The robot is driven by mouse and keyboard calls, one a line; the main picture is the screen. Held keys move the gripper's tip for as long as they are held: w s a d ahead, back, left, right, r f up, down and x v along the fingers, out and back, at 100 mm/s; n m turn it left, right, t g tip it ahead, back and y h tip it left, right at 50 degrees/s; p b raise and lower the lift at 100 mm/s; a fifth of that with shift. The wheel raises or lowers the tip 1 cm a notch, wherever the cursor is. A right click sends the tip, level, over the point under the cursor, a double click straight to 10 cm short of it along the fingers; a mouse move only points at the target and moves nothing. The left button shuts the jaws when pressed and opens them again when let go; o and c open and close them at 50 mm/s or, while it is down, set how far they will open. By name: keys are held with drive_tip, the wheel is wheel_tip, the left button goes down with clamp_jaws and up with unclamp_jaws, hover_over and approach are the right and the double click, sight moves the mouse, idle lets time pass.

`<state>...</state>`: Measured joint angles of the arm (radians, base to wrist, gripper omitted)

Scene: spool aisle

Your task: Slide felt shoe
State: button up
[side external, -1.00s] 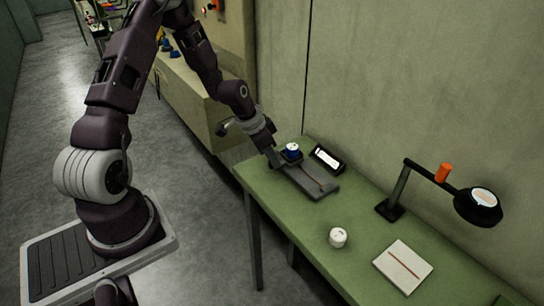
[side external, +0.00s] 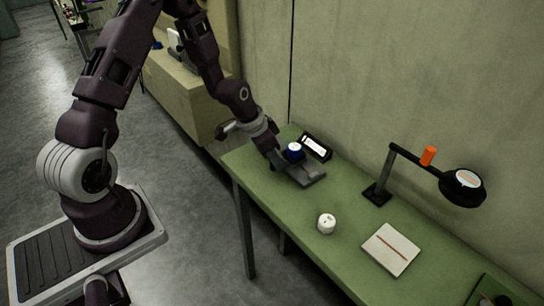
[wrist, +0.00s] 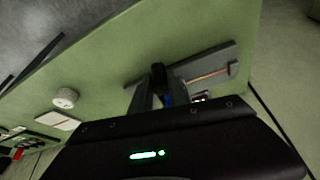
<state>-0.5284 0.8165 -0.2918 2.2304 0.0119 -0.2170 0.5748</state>
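A grey track plate (side external: 316,179) lies on the green table, and a thin red line along it shows in the wrist view (wrist: 210,75). A blue, white-topped knob (side external: 294,152) stands at the track beside my gripper. The felt shoe cannot be clearly made out; the gripper and the knob cover that spot. My gripper (side external: 281,170) is down at the track. In the wrist view its dark fingertips (wrist: 155,80) are over the plate, with a bit of blue beside them. Whether they are closed on something is hidden.
A black stand with a lit panel (side external: 316,147) is close behind the track. A white round pot (side external: 326,223), a white pad (side external: 391,249) with a red line and a lamp (side external: 462,187) stand farther right. Bare table (side external: 350,210) lies between the track and the pad.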

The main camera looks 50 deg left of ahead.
drive_tip(key=o, duration=0.3)
drive_tip(key=shift+o, duration=0.2)
drive_tip(key=v, duration=0.7)
drive_tip(key=shift+s, duration=0.1)
drive_tip(key=s+d+r+n+y, duration=0.1)
drive_tip(key=s+d+r, duration=0.2)
drive_tip(key=s+r, duration=0.4)
drive_tip(key=s+d+r+y, duration=0.1)
drive_tip(key=s+d+r, duration=0.25)
drive_tip(key=r, duration=0.55)
drive_tip(key=s+d+r+n+t+h, duration=0.1)
drive_tip(key=s+r, duration=0.3)
drive_tip(key=s, duration=0.8)
drive_tip(key=shift+s+d+r+n, duration=0.2)
drive_tip(key=shift+d+n, duration=0.1)
drive_tip(key=shift+d, duration=0.25)
